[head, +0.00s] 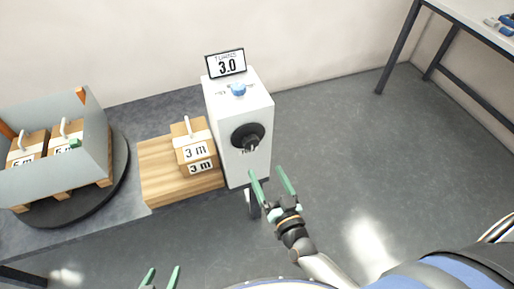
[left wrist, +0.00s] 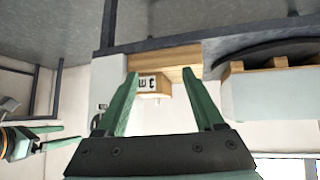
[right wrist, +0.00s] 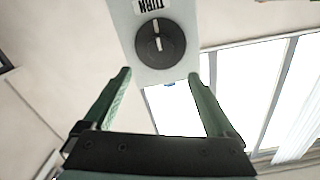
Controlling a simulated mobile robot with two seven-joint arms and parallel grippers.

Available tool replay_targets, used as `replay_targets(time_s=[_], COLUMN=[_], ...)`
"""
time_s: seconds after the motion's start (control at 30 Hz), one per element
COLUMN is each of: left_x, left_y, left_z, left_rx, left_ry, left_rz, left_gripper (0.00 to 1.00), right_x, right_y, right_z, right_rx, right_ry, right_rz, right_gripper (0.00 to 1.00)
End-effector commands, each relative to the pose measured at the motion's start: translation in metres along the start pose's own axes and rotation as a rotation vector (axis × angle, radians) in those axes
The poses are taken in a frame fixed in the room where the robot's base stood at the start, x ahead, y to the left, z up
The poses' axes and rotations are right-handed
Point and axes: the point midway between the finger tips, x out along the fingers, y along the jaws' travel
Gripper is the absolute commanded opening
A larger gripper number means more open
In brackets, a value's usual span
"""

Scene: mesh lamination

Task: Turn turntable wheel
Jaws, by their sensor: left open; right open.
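The black wheel (head: 248,137) is on the front face of a white box (head: 240,105). In the right wrist view the wheel (right wrist: 160,44) shows as a dark disc with a light raised bar, below a label reading TURN. A sign (head: 226,65) on top of the box reads 3.0. My right gripper (head: 272,176) is open and empty, below and a little right of the wheel, apart from it. My left gripper (head: 161,274) is open and empty at the bottom edge of the head view. The round turntable (head: 122,165) is at the left, bearing a grey-walled crate.
A wooden box marked 3 m (head: 194,150) sits on a wooden platform (head: 157,180) beside the white box. Two boxes marked 5 m stand in the crate (head: 97,130). A blue knob (head: 238,90) tops the white box. A table (head: 470,14) stands far right; floor between is clear.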

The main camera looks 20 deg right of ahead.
Motion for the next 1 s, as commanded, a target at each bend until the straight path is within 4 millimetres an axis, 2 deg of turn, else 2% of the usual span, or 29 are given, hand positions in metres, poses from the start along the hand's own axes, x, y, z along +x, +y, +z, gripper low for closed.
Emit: replay_targets(time_s=[0.37,0.5,0.7,1.0], left_x=[0.020,0.025,0.028,0.029], left_y=[0.000,0.006,0.013,0.011], left_z=[0.021,0.021,0.012,0.009], left_rx=[0.000,0.001,0.005,0.009], left_ry=[-0.010,-0.009,0.005,0.010], left_rz=[0.004,0.017,0.034,0.033], left_gripper=[0.70,0.70,0.70,0.70], right_x=[0.075,0.097,0.113,0.115], right_y=[0.001,0.000,0.000,0.000], right_z=[0.003,0.002,0.001,0.000], right_rx=[0.003,0.002,0.000,0.000], right_ry=[0.003,0.001,0.000,-0.001], right_rz=[-0.001,-0.002,-0.001,-0.001], right_gripper=[0.91,0.91,0.91,0.91])
